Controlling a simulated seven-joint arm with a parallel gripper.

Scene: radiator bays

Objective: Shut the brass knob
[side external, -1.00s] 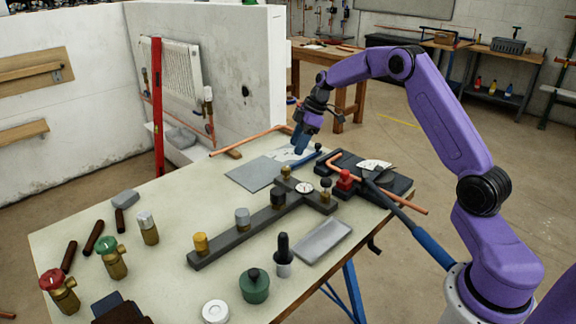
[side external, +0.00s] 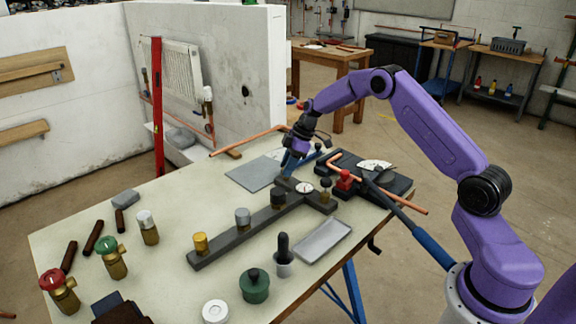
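A dark grey manifold bar (side external: 232,244) lies across the bench. A yellow, brass-coloured knob (side external: 201,242) stands at its near left end. A grey knob (side external: 242,217) and a darker knob (side external: 277,197) follow along the bar, and another dark knob (side external: 325,187) stands on the side branch by the gauge (side external: 304,187). My gripper (side external: 290,165) points down at the far end of the bar, its blue fingers low over the spot of a small brass-toned knob, now mostly hidden by them. I cannot tell whether the fingers touch it or are open.
A red-capped fitting (side external: 345,180) and copper pipe (side external: 395,201) lie right of my gripper. A grey tray (side external: 323,241), a dark-topped bottle (side external: 283,255) and a green pot (side external: 254,286) stand in front. Valves with red (side external: 53,279) and green (side external: 107,244) handwheels stand at left.

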